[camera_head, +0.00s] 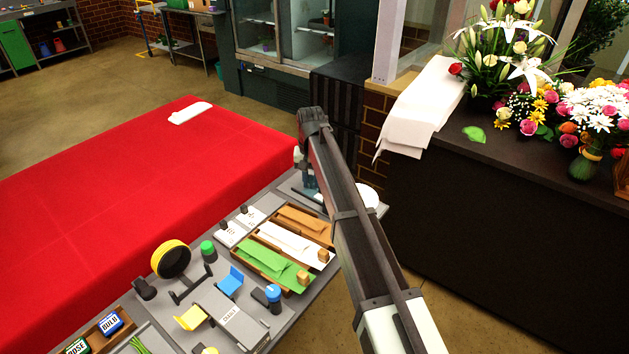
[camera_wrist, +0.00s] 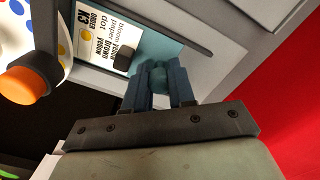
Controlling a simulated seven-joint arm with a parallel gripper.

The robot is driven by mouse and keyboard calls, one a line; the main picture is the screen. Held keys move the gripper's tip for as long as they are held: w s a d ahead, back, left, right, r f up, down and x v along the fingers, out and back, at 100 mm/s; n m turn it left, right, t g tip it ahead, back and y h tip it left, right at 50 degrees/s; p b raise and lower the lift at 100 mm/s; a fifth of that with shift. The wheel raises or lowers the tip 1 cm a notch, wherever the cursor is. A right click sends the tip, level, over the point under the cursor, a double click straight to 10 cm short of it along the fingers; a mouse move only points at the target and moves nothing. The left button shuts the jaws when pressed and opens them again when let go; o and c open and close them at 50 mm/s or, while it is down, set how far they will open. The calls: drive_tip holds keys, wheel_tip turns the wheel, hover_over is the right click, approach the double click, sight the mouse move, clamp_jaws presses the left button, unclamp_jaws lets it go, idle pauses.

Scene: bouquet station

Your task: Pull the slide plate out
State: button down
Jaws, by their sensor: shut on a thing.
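My gripper (camera_wrist: 160,82) is in the wrist view, with its two blue fingers closed around a small rounded teal knob (camera_wrist: 157,76). The knob sits over a flat grey surface (camera_wrist: 212,66); I cannot tell where the slide plate's edges are or how far out it is. In the head view, my gripper (camera_head: 310,184) is low at the far end of the grey station, partly hidden by my arm. The knob cannot be made out there.
An order card (camera_wrist: 98,42) with a black knob lies beside the fingers. An orange cylinder (camera_wrist: 25,85) is at left. Wooden trays of brown, white and green sheets (camera_head: 272,259) lie in front. A red-covered table (camera_head: 130,190) is left, a dark counter (camera_head: 480,220) right.

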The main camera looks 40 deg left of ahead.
drive_tip(key=a, duration=0.6)
drive_tip(key=shift+a, duration=0.25)
drive_tip(key=shift+d, duration=0.1)
drive_tip(key=c, duration=1.2)
unclamp_jaws()
drive_tip(key=shift+r, duration=0.1)
wheel_tip(320, 180, up, 14)
drive_tip(key=shift+f, duration=0.15)
